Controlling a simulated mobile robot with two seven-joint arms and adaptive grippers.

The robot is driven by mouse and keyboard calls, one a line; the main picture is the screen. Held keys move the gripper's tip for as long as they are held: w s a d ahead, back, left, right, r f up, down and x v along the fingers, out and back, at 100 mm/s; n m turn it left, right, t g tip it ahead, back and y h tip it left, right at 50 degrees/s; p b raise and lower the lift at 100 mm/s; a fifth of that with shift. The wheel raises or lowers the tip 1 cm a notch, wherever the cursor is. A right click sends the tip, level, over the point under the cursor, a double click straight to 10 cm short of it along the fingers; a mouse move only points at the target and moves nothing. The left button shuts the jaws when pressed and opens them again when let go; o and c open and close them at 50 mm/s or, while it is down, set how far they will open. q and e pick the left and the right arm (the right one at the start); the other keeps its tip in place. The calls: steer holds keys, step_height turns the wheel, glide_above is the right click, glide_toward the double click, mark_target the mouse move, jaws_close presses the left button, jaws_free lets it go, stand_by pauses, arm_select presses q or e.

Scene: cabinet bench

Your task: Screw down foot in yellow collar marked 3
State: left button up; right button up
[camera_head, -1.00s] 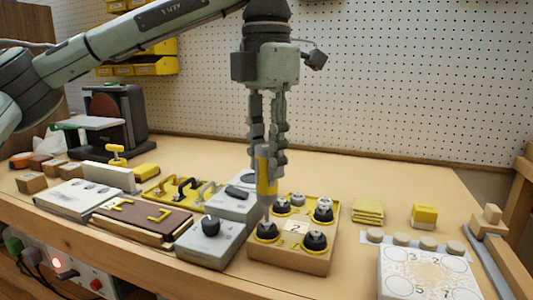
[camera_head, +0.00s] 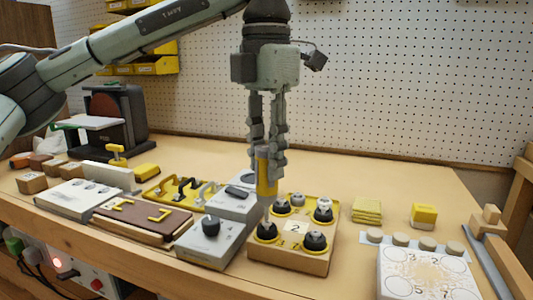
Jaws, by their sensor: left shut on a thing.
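My left gripper (camera_head: 267,150) points straight down and is shut on a yellow cylindrical tool (camera_head: 266,170), held upright. The tool's thin grey lower end is over the left part of a wooden block with a yellow top (camera_head: 290,258). Whether it touches anything there cannot be told. Black feet in yellow collars stand on the block: back left (camera_head: 282,207), back right (camera_head: 323,214), front left (camera_head: 266,231) and front right (camera_head: 315,241). A white label (camera_head: 296,227) in the middle seems to read 2. The collar marks are too small to read surely. My right gripper is out of view.
A grey box with a black knob (camera_head: 211,226) stands close left of the block. Yellow plates (camera_head: 367,211), a yellow block (camera_head: 423,215) and a white numbered board (camera_head: 425,280) lie to the right. The bench behind the block is clear.

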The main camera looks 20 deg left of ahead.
arm_select(q)
steer(key=shift+f, duration=0.35)
stand_by(0.7)
steer(key=shift+f, duration=0.35)
stand_by(1.4)
steer(key=shift+r+p, duration=2.4)
steer(key=shift+r, duration=0.65)
